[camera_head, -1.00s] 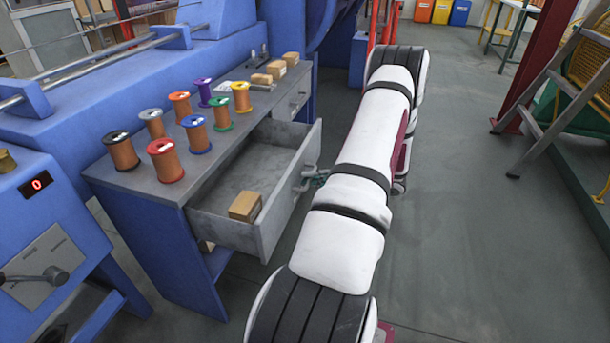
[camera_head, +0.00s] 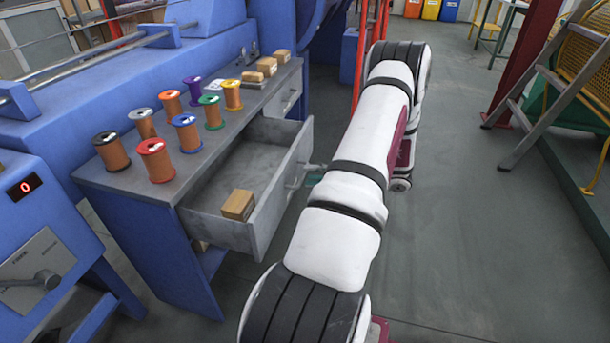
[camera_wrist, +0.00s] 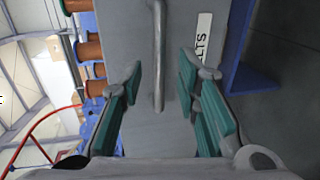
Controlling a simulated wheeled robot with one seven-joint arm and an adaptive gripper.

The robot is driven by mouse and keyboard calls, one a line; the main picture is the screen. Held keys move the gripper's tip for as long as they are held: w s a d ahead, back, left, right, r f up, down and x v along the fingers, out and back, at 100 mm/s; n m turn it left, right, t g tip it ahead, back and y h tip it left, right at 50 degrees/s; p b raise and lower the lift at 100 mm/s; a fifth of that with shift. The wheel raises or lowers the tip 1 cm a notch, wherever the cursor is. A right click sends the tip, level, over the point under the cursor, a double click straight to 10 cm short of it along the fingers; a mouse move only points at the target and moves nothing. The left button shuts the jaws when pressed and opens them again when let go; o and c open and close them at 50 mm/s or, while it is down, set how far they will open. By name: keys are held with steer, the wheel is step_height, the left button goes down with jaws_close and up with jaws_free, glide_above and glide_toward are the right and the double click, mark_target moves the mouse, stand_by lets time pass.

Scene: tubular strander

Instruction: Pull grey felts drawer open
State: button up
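The grey felts drawer (camera_head: 274,205) is pulled well out of the bench, with a small brown box (camera_head: 238,205) inside. In the wrist view its grey front (camera_wrist: 182,22) fills the middle, with a label (camera_wrist: 202,38) of which "LTS" is readable. Its bar handle (camera_wrist: 158,60) runs up the picture between my teal-padded fingers. My gripper (camera_wrist: 162,80) is open, with a gap between the bar and the finger on each side. In the head view my gripper (camera_head: 314,174) is at the drawer's front, small and partly hidden by my arm.
Several wire spools (camera_head: 186,133) and small boxes (camera_head: 267,66) stand on the bench top (camera_head: 85,175). A second, shut drawer (camera_head: 290,97) is farther back. A step ladder (camera_head: 545,85) stands at the right. The floor (camera_head: 460,230) right of my arm is clear.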

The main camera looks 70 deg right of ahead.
steer(key=v, duration=0.8)
steer(key=shift+s, duration=0.25)
